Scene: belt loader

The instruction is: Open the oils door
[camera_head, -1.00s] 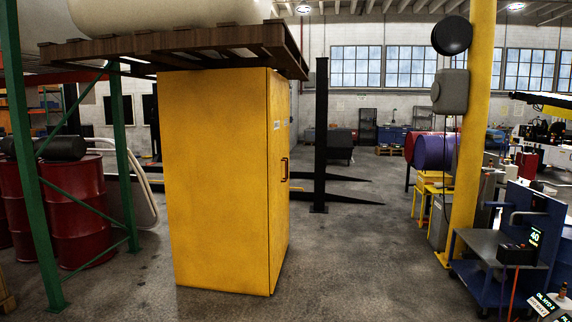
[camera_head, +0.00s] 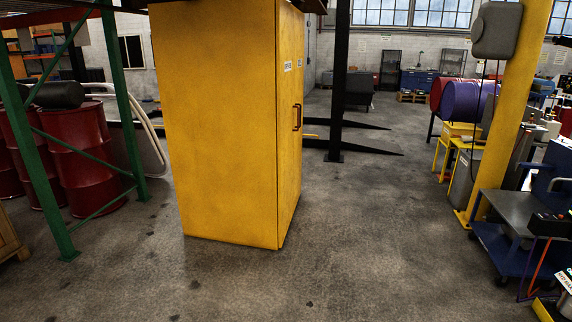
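A tall yellow cabinet (camera_head: 215,125) stands on the concrete floor left of the middle. Its broad plain side faces me. Its narrow-looking door side (camera_head: 290,125) faces right and is seen at a steep angle, with small white labels near the top. A dark reddish handle (camera_head: 297,117) is on that side, and the doors look shut. The label text is too small to read, so I cannot tell whether this is the oils door. Neither of my grippers shows in the view.
Red drums (camera_head: 78,160) stand behind a green rack post (camera_head: 128,100) at left. A black post (camera_head: 338,90) with low forks stands behind the cabinet. A yellow column (camera_head: 510,110) and blue cart (camera_head: 505,250) are at right. The floor (camera_head: 385,215) between cabinet and cart is clear.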

